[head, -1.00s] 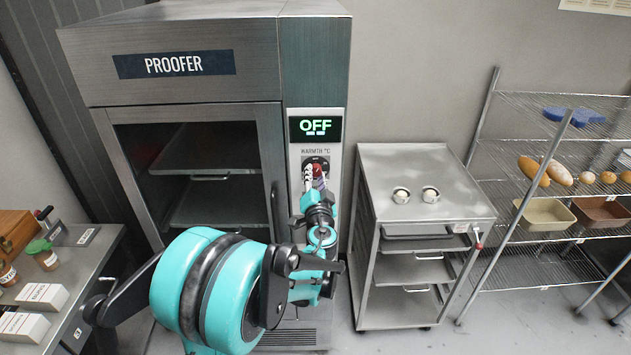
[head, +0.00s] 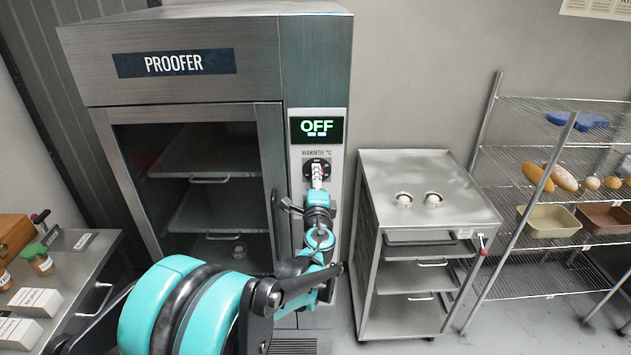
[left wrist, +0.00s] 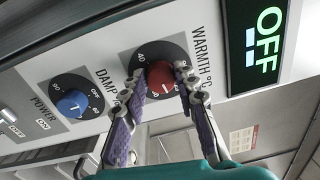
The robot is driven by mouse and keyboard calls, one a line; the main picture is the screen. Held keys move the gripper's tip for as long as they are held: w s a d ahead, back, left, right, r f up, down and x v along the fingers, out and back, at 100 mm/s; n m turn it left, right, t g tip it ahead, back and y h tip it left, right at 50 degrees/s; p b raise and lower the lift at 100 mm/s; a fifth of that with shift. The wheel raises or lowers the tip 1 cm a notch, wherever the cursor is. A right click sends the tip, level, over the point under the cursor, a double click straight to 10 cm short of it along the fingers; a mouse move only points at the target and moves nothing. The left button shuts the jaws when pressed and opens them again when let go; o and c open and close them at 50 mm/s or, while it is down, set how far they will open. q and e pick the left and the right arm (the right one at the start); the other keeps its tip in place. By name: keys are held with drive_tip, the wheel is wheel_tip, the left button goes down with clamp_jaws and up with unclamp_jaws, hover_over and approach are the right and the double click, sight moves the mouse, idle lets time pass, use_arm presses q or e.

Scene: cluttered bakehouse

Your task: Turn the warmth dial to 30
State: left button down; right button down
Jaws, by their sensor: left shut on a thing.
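The warmth dial, a red knob on a black round base, shows in the left wrist view (left wrist: 160,79) beside the label "WARMTH °C". In the head view its black base (head: 317,163) sits below the display, and the knob is mostly hidden by my fingers. The display (head: 317,127) reads "OFF" in green; it also shows in the left wrist view (left wrist: 257,45). My left gripper (head: 318,176) is at the dial, its two purple-padded fingers (left wrist: 160,74) on either side of the red knob, shut on it. My right gripper is not in view.
A blue damp dial (left wrist: 75,103) and power switches (left wrist: 8,117) lie beside the warmth dial on the panel. The proofer door (head: 194,112) is left of it. A steel trolley (head: 424,187) and a wire rack (head: 545,190) with bread stand right. A table (head: 75,268) is left.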

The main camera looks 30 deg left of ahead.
use_arm(q)
drive_tip(key=shift+d+r+m+h+b, duration=0.1)
drive_tip(key=shift+m+h+b, duration=0.3)
drive_tip(key=shift+m, duration=3.6)
drive_tip(key=c, duration=1.2)
unclamp_jaws()
drive_tip(key=shift+o, duration=0.2)
drive_tip(key=v, duration=1.2)
